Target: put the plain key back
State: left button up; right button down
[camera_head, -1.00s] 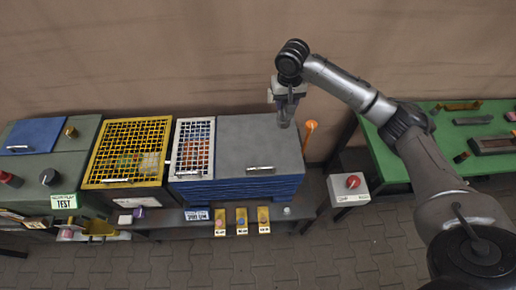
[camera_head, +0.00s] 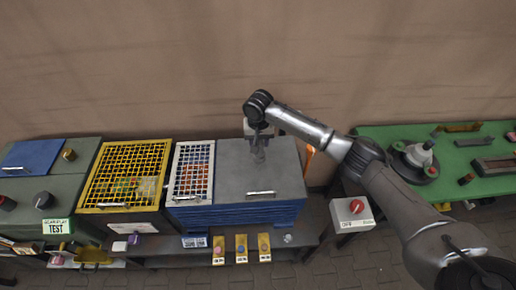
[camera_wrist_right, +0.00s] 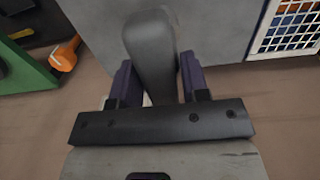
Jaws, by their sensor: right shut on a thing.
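My right gripper (camera_head: 258,150) hangs over the back part of the grey lid, pointing down. In the right wrist view its two purple fingers are shut on a plain dark grey, round-ended bar (camera_wrist_right: 152,50). The bar looks like the plain key, though its lower end cannot be made out. It is faint against the lid in the head view, and I cannot tell whether it touches the lid. My left gripper is not in view.
The grey-lidded blue box (camera_head: 285,180) stands beside a white grid cover (camera_head: 190,172) and a yellow grid cover (camera_head: 125,175). Several yellow holders (camera_head: 241,248) sit on the front ledge. A red-knob switch box (camera_head: 352,213) and a green table (camera_head: 460,185) are right.

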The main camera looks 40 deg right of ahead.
jog(key=shift+w+a+f, duration=0.15)
jog(key=shift+f, duration=1.9)
jog(key=shift+f, duration=0.1)
jog(key=c, duration=0.6)
grip_release()
notch_tip(320, 180, up, 12)
jog(key=shift+r, duration=0.1)
